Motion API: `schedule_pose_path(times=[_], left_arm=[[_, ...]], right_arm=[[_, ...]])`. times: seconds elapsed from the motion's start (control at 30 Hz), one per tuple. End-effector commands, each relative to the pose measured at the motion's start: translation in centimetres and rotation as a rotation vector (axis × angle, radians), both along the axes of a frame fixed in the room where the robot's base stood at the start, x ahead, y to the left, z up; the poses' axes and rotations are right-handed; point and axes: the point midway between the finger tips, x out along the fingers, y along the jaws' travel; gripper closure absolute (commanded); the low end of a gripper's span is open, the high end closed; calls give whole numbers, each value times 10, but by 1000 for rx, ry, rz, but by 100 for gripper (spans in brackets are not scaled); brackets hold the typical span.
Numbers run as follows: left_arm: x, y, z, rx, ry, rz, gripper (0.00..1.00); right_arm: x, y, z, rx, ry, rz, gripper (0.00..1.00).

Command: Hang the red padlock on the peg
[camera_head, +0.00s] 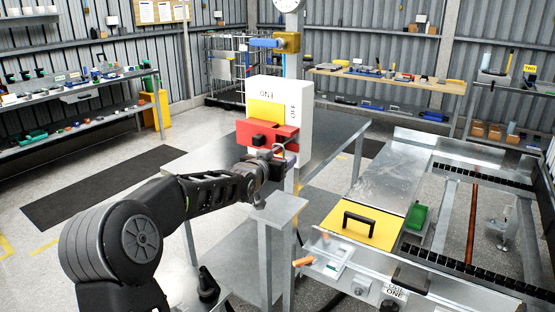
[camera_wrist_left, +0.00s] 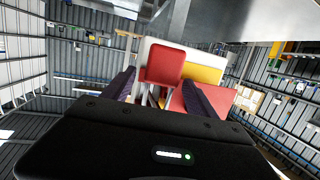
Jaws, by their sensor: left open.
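A white switch box (camera_head: 292,100), marked ON and OFF, carries a yellow plate (camera_head: 266,112) and a red handle part (camera_head: 243,134) with a black block. A thin grey loop at the red part's right looks like the padlock's shackle; the head view hides its body. In the left wrist view a rounded red block (camera_wrist_left: 163,62), apparently the red padlock, lies ahead between the fingertips, with grey bars beside it. My left gripper (camera_wrist_left: 158,80) is open, close to it; I cannot tell if they touch. I cannot clearly identify the peg. My right gripper is out of view.
A grey post top (camera_head: 275,208) stands under my left arm. A metal bench (camera_head: 340,128) is behind the box. At the right is the washer frame with a yellow lid (camera_head: 362,225) and black handle. A blue-handled brass valve (camera_head: 287,42) is above the box.

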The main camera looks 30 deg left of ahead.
Motion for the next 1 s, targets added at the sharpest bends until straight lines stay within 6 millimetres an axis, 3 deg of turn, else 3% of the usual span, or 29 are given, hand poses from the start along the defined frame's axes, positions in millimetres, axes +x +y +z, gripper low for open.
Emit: schedule_pose_path(times=[0.27,0.7,1.0], left_arm=[[-11,-2,3,2,-2,1,33],[-71,-16,15,2,0,1,33],[-75,-17,15,0,0,0,33]], right_arm=[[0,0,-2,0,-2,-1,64],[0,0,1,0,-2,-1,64],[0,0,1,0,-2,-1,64]])
